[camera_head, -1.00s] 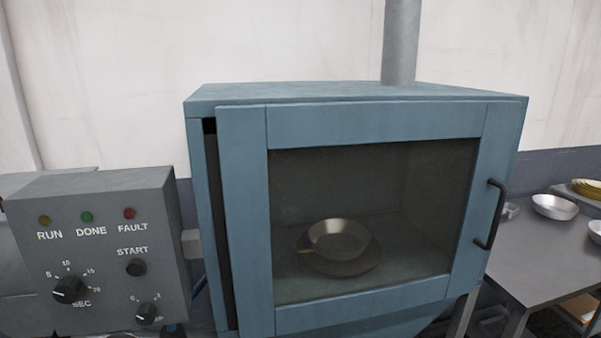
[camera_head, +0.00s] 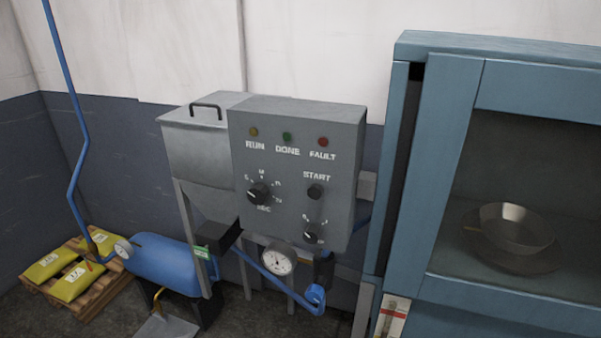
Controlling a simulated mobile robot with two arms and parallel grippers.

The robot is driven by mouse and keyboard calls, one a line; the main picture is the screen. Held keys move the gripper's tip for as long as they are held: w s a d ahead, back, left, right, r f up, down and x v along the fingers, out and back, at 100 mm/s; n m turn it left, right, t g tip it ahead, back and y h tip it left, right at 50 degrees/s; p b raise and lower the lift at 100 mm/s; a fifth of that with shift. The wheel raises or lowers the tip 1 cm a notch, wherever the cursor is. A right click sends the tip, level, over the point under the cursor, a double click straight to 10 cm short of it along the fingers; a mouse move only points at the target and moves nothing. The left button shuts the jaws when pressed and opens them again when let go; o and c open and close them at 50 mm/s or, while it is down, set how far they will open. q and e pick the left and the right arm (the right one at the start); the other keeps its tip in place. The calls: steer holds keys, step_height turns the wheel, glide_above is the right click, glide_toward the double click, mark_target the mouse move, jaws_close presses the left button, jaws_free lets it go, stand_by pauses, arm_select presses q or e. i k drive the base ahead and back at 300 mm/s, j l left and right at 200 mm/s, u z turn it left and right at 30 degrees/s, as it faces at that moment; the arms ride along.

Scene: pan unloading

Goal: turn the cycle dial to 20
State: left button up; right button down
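The cycle dial (camera_head: 259,193) is a black knob marked SEC on the grey control box (camera_head: 346,137). Numbers sit in an arc around it, too small to read surely now. Its pale pointer mark seems to face left or lower left, away from the rightmost number. The START button (camera_head: 315,191) and a smaller knob (camera_head: 311,237) are to its right. RUN, DONE and FAULT lamps are above, all looking unlit. Neither of my grippers is in view.
The blue cabinet (camera_head: 454,150) stands at the right, its windowed door looking closed, with a metal pan (camera_head: 515,231) inside. Below the box are a gauge (camera_head: 278,261) and blue pipe. A blue tank (camera_head: 163,262) and yellow bags (camera_head: 75,281) on a pallet stand at left.

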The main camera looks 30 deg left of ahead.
mark_target(259, 193)
steer(key=u, duration=1.3)
